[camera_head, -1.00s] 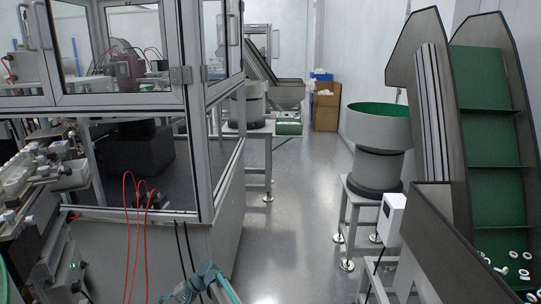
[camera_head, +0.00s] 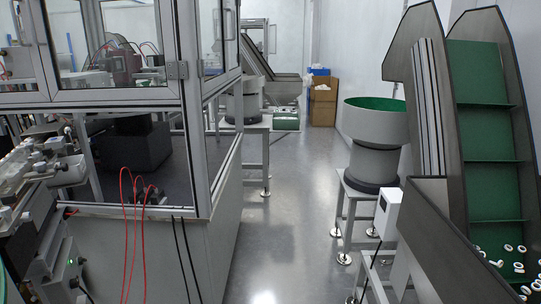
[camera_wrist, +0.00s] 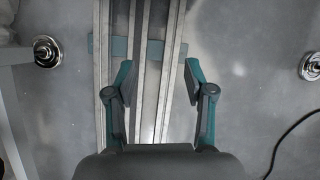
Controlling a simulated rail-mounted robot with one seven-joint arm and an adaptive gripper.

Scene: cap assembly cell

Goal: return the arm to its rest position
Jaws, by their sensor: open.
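My gripper (camera_wrist: 157,84) shows in the wrist view with its two dark and teal fingers spread apart. It is open and nothing is between the fingers. It points down above long metal rails (camera_wrist: 149,30) on the grey floor. My gripper and arm do not show in the head view now.
A glass-walled machine enclosure (camera_head: 216,145) stands on the left. A green-lined feeder bowl (camera_head: 375,124) and a green inclined conveyor (camera_head: 487,130) with small white rings stand on the right. The floor aisle (camera_head: 290,215) between them is clear. A black cable (camera_wrist: 290,135) lies on the floor.

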